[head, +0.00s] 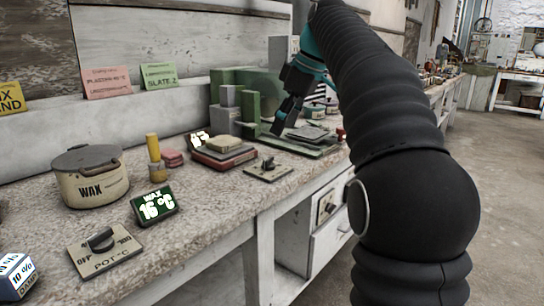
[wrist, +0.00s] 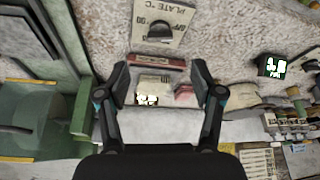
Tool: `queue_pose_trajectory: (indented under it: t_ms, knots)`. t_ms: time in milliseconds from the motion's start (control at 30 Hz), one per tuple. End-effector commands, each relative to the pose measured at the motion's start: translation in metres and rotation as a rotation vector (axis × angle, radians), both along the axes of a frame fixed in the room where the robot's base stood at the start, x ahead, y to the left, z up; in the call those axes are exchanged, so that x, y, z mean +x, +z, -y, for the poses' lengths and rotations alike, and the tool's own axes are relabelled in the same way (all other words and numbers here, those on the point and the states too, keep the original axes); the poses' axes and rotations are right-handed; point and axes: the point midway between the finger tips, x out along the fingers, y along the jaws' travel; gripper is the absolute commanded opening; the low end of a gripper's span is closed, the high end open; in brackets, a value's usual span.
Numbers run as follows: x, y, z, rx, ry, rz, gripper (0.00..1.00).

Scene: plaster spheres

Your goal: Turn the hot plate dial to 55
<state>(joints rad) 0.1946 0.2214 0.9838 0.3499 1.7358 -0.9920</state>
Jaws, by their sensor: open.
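The hot plate dial (head: 268,163) is a dark knob on a pale panel on the bench, in front of the hot plate (head: 225,158). In the wrist view the dial (wrist: 160,31) is at the top centre, on a panel marked "PLATE °C" that appears upside down. Its exact setting is too small to read. A lit display (head: 199,140) stands behind the hot plate, its digits unclear. My gripper (head: 284,117) is open and empty above the bench, apart from the dial. In the wrist view its fingers (wrist: 160,84) are spread, with the dial beyond their tips.
A pot dial panel (head: 104,250), a "WAX 16 °C" display (head: 154,205) and a wax pot (head: 89,176) stand to the left.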

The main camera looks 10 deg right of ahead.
Motion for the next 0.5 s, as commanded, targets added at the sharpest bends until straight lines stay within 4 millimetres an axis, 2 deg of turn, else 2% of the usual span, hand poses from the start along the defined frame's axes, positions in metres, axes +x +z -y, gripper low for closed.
queue_pose_trajectory:
  t_ms: [33, 200, 500]
  knots:
    - [0.002, -0.013, -0.003, 0.000, 0.001, -0.002, 0.67]
    - [0.009, -0.041, -0.013, 0.001, 0.000, -0.001, 0.67]
    - [0.019, -0.075, -0.024, 0.000, 0.000, 0.000, 0.67]
